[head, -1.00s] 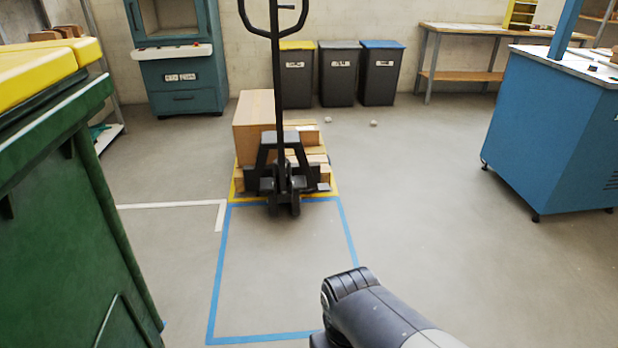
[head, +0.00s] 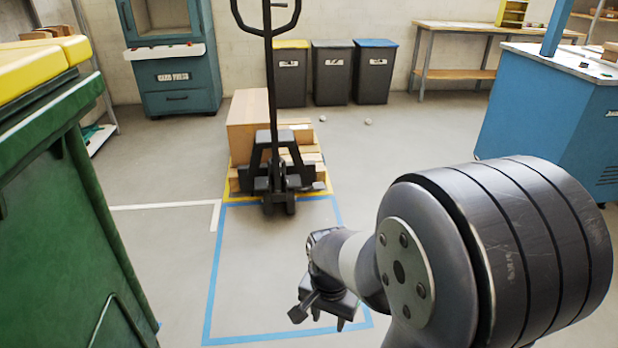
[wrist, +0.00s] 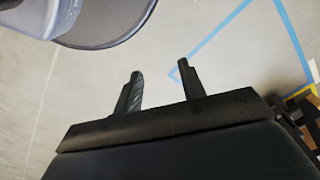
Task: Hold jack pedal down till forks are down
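The pallet jack (head: 273,150) stands upright ahead, black, with a tall shaft and a loop handle (head: 266,18). Its forks go in under the wooden pallet and are hidden, so their height cannot be told. The pedal is not clearly distinct among the dark parts at the jack's base. My gripper (head: 327,318) is low over the blue-taped floor area, in front of the jack and apart from it. In the wrist view my gripper's two fingers (wrist: 162,92) stand apart with nothing between them. A dark part of the jack shows at that view's right edge (wrist: 300,125).
A cardboard box (head: 248,122) sits on the pallet (head: 312,158). A green bin (head: 55,215) stands close on the left, a blue cabinet (head: 540,115) on the right. Blue tape (head: 212,270) marks clear floor before the jack. Several grey bins (head: 331,75) line the wall.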

